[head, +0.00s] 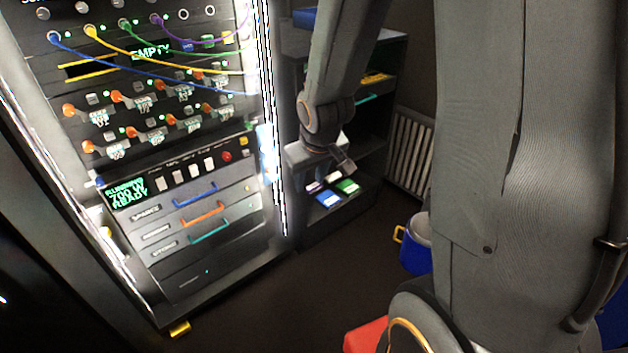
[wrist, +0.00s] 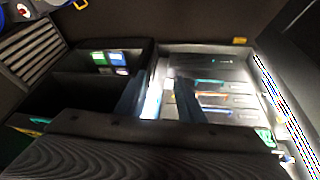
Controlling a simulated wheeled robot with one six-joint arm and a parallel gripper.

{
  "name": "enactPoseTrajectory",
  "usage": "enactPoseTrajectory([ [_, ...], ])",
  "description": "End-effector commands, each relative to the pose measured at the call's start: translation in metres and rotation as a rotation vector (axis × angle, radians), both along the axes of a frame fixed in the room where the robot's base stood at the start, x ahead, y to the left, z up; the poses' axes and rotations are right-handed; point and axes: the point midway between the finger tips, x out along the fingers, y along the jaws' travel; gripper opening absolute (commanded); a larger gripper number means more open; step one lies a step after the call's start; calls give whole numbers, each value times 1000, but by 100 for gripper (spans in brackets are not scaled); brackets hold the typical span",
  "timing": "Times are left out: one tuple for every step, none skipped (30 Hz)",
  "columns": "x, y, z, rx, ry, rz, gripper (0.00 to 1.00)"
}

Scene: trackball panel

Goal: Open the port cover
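The rack panel (head: 150,130) stands at the left in the head view, with cables, orange-handled levers and drawers. I cannot pick out a port cover for certain. My gripper (head: 343,163) is right of the rack, in front of the dark shelf and apart from the panel. In the wrist view its two fingers (wrist: 158,98) are spread with nothing seen between them. The rack's drawers (wrist: 205,98) show beyond the fingers at the right of that view, turned over and blurred.
The dark shelf (head: 300,220) holds blue and green cards (head: 346,187). A blue bucket (head: 415,258) and a red object (head: 366,336) are on the floor. A white vent grille (head: 408,146) is at the back. The floor before the rack is clear.

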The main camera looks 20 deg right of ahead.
Motion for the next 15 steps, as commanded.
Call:
enactPoseTrajectory([
  [-7, 1, 4, 3, 15, -7, 35],
  [-11, 2, 5, 4, 25, -9, 35],
  [-15, 2, 7, 5, 36, -14, 35],
  [-18, 3, 8, 7, 44, -18, 35],
  [-21, 3, 8, 8, 51, -20, 35],
  [-25, 4, 9, 8, 59, -22, 35],
  [-27, 4, 10, 9, 65, -25, 35],
  [-28, 4, 10, 10, 69, -26, 35],
  [-30, 4, 11, 10, 73, -28, 35],
  [-31, 4, 11, 10, 75, -30, 35],
  [-31, 4, 11, 11, 77, -30, 35],
  [-32, 5, 11, 11, 78, -30, 35],
  [-32, 5, 11, 12, 79, -31, 35],
  [-32, 5, 11, 12, 80, -31, 35],
  [-32, 5, 11, 12, 80, -31, 35],
])
